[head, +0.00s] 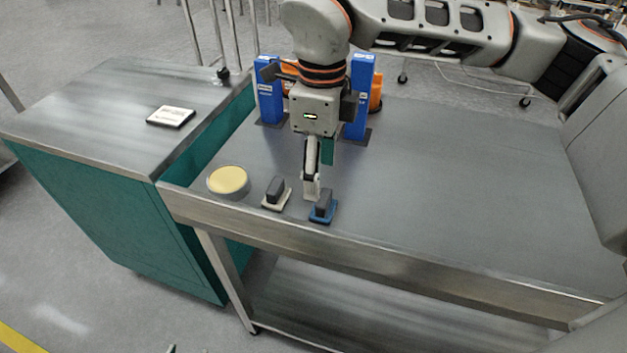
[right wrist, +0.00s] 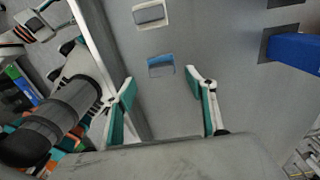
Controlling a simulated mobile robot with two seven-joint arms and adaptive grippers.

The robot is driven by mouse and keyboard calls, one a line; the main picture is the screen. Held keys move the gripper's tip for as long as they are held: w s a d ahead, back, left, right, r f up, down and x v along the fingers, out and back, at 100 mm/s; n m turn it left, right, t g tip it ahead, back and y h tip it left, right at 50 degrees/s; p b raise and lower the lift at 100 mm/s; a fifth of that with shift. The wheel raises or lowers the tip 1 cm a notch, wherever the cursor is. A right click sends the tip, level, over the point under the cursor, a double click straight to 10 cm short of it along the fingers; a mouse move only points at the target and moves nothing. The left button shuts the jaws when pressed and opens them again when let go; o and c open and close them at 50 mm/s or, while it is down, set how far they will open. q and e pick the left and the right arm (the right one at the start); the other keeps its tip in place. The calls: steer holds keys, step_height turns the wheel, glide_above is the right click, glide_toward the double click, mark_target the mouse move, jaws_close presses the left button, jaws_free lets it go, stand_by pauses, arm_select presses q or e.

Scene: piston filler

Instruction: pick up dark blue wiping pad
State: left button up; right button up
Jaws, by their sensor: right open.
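The dark blue wiping pad (head: 329,217), a blue base with a dark grey block handle, lies near the front edge of the steel table. In the right wrist view the blue pad (right wrist: 161,71) shows just beyond and between the fingertips. My right gripper (head: 312,190) points down, open and empty, just behind and slightly left of the pad, partly overlapping it in the head view. Its two teal-padded fingers show apart in the right wrist view (right wrist: 158,75).
A beige-based pad (head: 268,206) with a dark handle sits left of the blue one, and a round yellow-topped container (head: 228,180) is farther left. Two blue upright blocks (head: 270,102) stand behind. A small sign (head: 171,116) lies on the left cabinet. The table's right side is clear.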

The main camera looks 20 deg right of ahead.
mark_target(324, 197)
steer(key=shift+w, duration=0.2)
steer(key=shift+s+f, duration=0.1)
steer(key=shift+f, duration=0.7)
steer(key=shift+s+d+f, duration=0.15)
steer(key=shift+f, duration=0.6)
steer(key=f, duration=0.2)
steer(key=f+b, duration=0.1)
steer(key=shift+s+d+f, duration=0.2)
steer(key=shift+d+f, duration=0.05)
steer(key=shift+f, duration=0.35)
steer(key=shift+w+f, duration=0.1)
arm_select(q)
steer(key=shift+s+a+f, duration=0.15)
steer(key=shift+s+f, duration=0.3)
steer(key=shift+f, duration=0.2)
arm_select(e)
steer(key=c, duration=1.2)
